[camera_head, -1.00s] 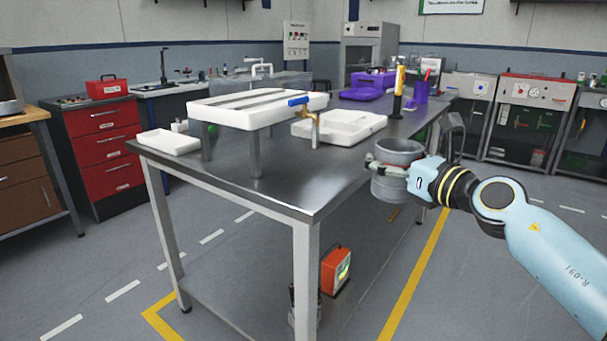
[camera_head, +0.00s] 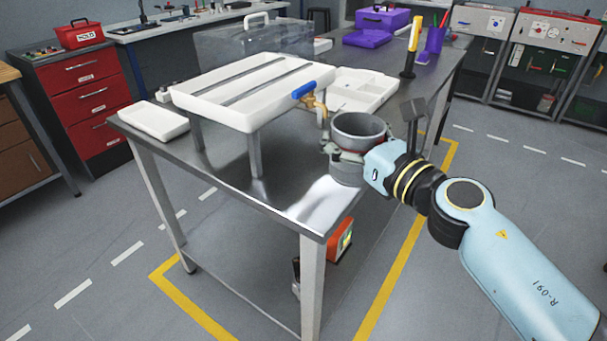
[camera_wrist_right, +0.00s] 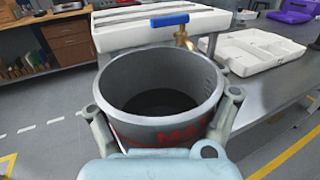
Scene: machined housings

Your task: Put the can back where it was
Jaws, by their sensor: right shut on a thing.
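The can is a grey, open-topped metal can (camera_head: 358,128). My right gripper (camera_head: 346,153) is shut around its side and holds it upright at the right edge of the steel table (camera_head: 285,205). I cannot tell whether its bottom touches the tabletop. In the right wrist view the can (camera_wrist_right: 160,85) fills the middle, with a dark inside and red lettering on its side. The fingers (camera_wrist_right: 160,118) lie on both sides of it. My left gripper does not show.
A white raised tray (camera_head: 215,115) with a blue-handled brass tap (camera_head: 312,95) stands just left of the can. A compartmented white tray (camera_head: 365,92) lies behind it. A yellow-handled tool (camera_head: 412,45) and a purple cup (camera_head: 434,40) stand farther back. The front table corner is bare.

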